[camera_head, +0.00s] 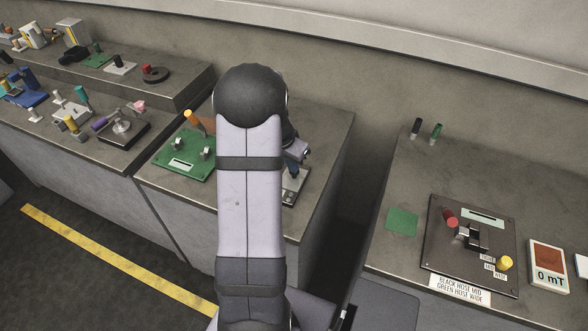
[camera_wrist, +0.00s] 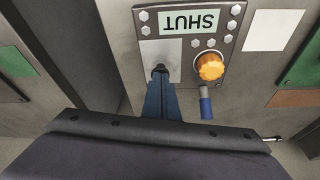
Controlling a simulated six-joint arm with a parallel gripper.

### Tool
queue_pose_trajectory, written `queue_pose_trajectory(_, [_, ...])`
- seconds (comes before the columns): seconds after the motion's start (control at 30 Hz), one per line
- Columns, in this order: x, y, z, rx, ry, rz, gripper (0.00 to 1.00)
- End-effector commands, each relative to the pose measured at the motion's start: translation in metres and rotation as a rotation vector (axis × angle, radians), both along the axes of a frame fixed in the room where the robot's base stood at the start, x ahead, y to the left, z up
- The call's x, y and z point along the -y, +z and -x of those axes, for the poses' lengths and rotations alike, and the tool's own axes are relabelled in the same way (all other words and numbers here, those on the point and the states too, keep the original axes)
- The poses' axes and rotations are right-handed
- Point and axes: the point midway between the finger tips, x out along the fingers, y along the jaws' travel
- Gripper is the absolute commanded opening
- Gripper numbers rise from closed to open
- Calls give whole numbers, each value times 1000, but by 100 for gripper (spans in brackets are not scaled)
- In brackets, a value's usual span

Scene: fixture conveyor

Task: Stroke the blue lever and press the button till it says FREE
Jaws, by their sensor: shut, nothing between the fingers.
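In the wrist view a grey panel has a pale green display (camera_wrist: 190,20) that reads SHUT, upside down in this view. A round orange button (camera_wrist: 210,66) sits on the panel under the display. A blue lever (camera_wrist: 206,105) shows just below the button, its lower part partly out of clear view. My gripper (camera_wrist: 160,74) is shut and empty. Its dark tip is over the light plate left of the button, apart from button and lever in the picture; I cannot tell whether it touches the plate. In the head view my arm hides most of the panel (camera_head: 297,190).
A green panel (camera_head: 184,158) with an orange-handled lever stands left of my arm on the same bench. A dark fixture (camera_head: 440,262) with a red knob and a yellow button is on the right bench. A gap separates the two benches.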

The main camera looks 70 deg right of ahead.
Motion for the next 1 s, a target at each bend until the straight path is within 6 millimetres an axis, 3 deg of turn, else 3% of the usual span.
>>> queue_pose_trajectory(0.17, [-1,-7,0,-1,0,-2,0])
queue_pose_trajectory(0.53, [-1,-2,0,-1,0,-2,0])
queue_pose_trajectory(1.0, [0,37,0,1,0,0,0])
